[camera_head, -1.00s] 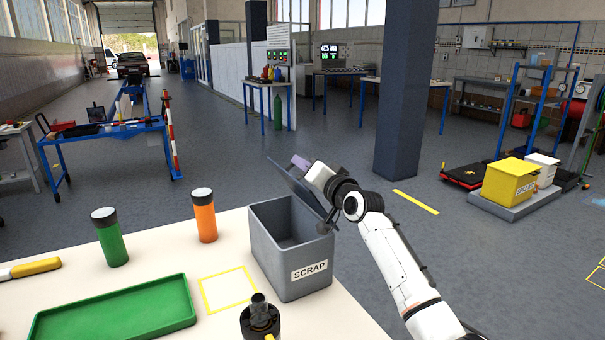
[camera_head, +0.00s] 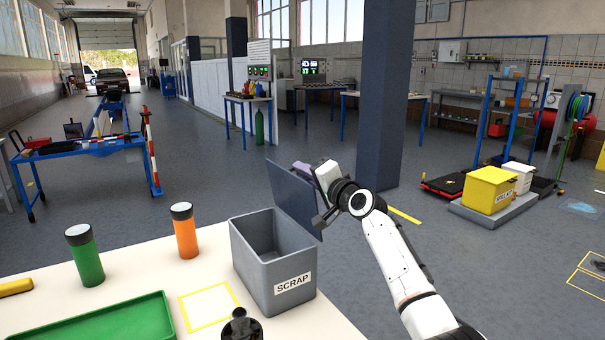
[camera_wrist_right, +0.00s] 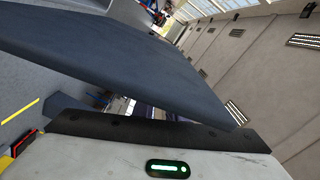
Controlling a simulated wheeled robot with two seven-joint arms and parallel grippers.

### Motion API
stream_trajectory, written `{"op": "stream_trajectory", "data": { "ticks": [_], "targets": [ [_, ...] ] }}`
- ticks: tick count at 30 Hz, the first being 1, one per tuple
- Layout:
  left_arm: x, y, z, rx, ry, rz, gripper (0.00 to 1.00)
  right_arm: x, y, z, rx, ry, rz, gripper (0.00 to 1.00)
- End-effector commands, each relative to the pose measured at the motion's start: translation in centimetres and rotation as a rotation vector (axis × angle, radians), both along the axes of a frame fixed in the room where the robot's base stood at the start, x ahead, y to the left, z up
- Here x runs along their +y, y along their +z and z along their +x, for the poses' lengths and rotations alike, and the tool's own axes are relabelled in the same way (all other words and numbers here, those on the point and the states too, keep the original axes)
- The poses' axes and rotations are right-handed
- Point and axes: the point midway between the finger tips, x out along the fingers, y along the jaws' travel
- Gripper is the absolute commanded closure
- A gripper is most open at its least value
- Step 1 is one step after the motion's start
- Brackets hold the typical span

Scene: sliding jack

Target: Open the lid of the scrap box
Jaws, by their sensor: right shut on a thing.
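The grey scrap box (camera_head: 284,299) stands on the table, its front marked SCRAP. Its mouth is uncovered and I see into its hollow inside. Its grey lid (camera_head: 292,203) stands raised, near upright, along the box's right far side. My right gripper (camera_head: 304,170) is at the lid's upper edge, shut on the lid, with the white wrist just right of it. In the right wrist view the lid (camera_wrist_right: 110,55) is a broad dark panel across the picture, above a dark part of my gripper. The fingers' contact is mostly hidden. My left gripper is not in view.
On the pale table (camera_head: 335,320) stand a green bottle (camera_head: 86,258), an orange bottle (camera_head: 186,234) and a green tray (camera_head: 100,322). A dark-topped object (camera_head: 240,326) stands close in front of the box. A blue pillar (camera_head: 382,110) rises beyond my right arm.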

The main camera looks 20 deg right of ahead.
Motion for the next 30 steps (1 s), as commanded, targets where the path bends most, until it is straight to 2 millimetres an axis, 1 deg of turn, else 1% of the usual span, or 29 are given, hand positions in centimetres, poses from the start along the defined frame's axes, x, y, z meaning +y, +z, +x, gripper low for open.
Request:
{"op": "stream_trajectory", "data": {
  "ticks": [6, 7, 9, 10, 19, 22, 26, 30],
  "targets": [
    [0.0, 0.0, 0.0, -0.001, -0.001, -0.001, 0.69, 0.0, 0.1, 0.0, -0.001, 0.000, -0.001, 1.00],
    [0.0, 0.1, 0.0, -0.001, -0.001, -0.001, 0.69, 0.0, 0.1, 0.0, -0.001, 0.000, -0.001, 0.83],
    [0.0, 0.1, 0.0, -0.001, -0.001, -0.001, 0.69, 0.0, 0.1, 0.0, -0.001, 0.000, -0.001, 0.71],
    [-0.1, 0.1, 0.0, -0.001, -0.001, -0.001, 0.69, 0.0, 0.1, 0.0, -0.001, 0.000, -0.001, 0.69],
    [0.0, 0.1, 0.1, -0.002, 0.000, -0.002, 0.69, 0.0, 0.0, -0.1, 0.000, 0.001, -0.002, 0.69],
    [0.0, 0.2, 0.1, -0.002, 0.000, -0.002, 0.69, 0.0, 0.0, -0.5, 0.000, 0.001, -0.001, 0.69],
    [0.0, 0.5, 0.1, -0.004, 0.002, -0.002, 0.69, -0.2, 0.0, -1.8, -0.001, 0.001, -0.002, 0.69],
    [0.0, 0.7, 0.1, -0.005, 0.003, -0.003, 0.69, -0.6, 0.0, -3.9, -0.001, 0.000, -0.004, 0.69]
  ]
}}
